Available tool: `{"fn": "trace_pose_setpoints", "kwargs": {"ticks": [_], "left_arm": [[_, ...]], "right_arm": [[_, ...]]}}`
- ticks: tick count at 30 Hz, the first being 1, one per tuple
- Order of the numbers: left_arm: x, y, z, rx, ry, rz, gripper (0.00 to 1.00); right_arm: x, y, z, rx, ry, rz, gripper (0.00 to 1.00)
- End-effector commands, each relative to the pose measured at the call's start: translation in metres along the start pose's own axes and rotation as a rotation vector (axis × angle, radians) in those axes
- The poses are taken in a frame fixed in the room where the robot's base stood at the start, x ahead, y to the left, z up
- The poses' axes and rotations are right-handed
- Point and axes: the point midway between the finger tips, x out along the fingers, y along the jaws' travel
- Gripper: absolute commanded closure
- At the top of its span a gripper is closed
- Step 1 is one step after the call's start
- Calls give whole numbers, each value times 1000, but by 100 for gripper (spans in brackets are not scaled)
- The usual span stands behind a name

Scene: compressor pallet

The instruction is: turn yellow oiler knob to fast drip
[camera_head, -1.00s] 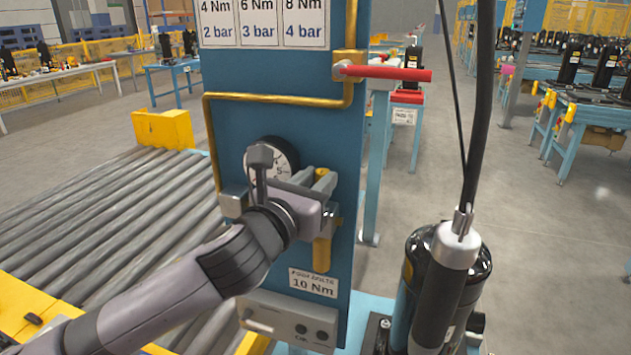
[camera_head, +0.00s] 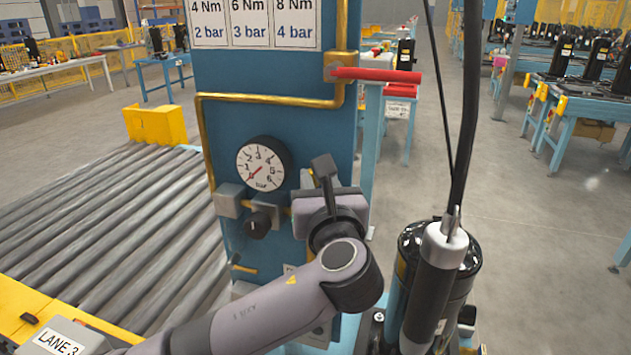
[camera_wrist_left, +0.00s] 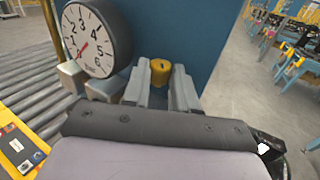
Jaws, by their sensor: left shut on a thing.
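The yellow oiler knob (camera_wrist_left: 160,71) shows in the left wrist view on the front of the blue post, between the two fingers of my left gripper (camera_wrist_left: 162,84). The gripper is shut on it, one grey finger on either side. In the head view my left gripper's body (camera_head: 333,210) is at the right side of the blue post (camera_head: 275,70) and hides the knob and the fingertips. The knob's setting cannot be read. My right gripper is not in view.
Left of the gripper are a round pressure gauge (camera_head: 260,164), its red needle at the low end, and a black regulator knob (camera_head: 258,224). A red lever (camera_head: 377,76) sticks out above. A black compressor (camera_head: 465,270) and hanging tool (camera_head: 435,285) stand close at right.

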Motion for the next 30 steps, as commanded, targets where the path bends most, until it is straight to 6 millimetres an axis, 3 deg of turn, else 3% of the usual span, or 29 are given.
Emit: {"fn": "trace_pose_setpoints", "kwargs": {"ticks": [20, 21, 30], "left_arm": [[1, -1, -1, 3, 3, 67, 100], [1, -1, -1, 3, 3, 67, 63], [-1, -2, -1, 1, 3, 64, 63]], "right_arm": [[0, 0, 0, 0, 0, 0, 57], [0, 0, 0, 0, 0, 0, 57], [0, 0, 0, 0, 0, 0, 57]]}}
